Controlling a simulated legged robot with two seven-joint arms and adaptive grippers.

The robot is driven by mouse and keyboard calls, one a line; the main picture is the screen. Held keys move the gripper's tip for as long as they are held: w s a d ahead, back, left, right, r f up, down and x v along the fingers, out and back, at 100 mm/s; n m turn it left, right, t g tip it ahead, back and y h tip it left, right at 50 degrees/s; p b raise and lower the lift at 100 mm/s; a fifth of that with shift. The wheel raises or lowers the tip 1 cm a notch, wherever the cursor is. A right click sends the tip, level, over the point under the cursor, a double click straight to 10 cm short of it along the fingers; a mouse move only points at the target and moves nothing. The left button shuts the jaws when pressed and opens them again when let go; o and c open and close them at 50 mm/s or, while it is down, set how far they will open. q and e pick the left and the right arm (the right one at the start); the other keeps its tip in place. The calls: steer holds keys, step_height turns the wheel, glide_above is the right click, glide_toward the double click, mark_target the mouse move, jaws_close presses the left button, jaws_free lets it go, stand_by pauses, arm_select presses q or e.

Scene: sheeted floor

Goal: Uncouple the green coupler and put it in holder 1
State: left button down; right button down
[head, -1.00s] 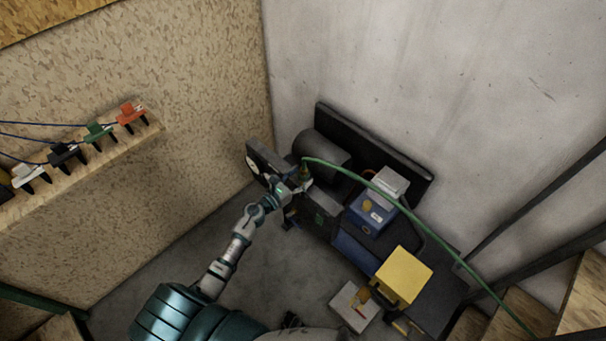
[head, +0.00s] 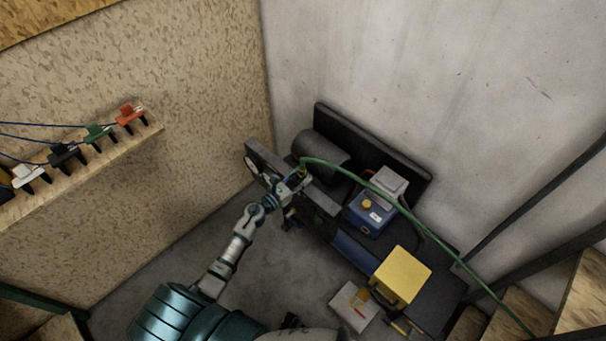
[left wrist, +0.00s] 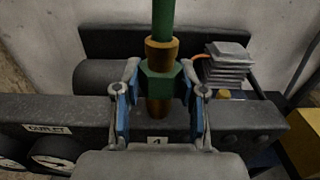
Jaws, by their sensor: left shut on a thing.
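The green coupler (left wrist: 161,84) has a green hexagonal body with brass-coloured collars above and below. The green hose (left wrist: 163,22) rises from its top. My left gripper (left wrist: 161,107) has its two fingers on either side of the coupler and is shut on it. In the head view, my left gripper (head: 299,180) is at the hose's left end and hides most of the coupler. The coupler is upright over a dark bar with a small plate marked 1 (left wrist: 157,141). I cannot tell whether its lower end is seated. My right gripper is not in view.
An OUTLET label (left wrist: 43,128) and round gauges (left wrist: 54,153) are on the bar's left part. A blue box (head: 369,215) and a yellow block (head: 402,275) stand to the right. The green hose arcs over the bench. Coloured clips (head: 98,133) line the left wall shelf.

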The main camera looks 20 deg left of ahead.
mark_target(301, 167)
arm_select(q)
steer(key=shift+a+r+p, duration=0.1)
steer(key=shift+r+p, duration=1.25)
steer(key=shift+r, duration=0.25)
steer(key=shift+r+p, duration=0.75)
steer(key=shift+r, duration=0.15)
steer(key=shift+r, duration=0.1)
steer(key=shift+r+p, duration=1.8)
steer(key=shift+r, duration=0.15)
steer(key=shift+f, duration=0.1)
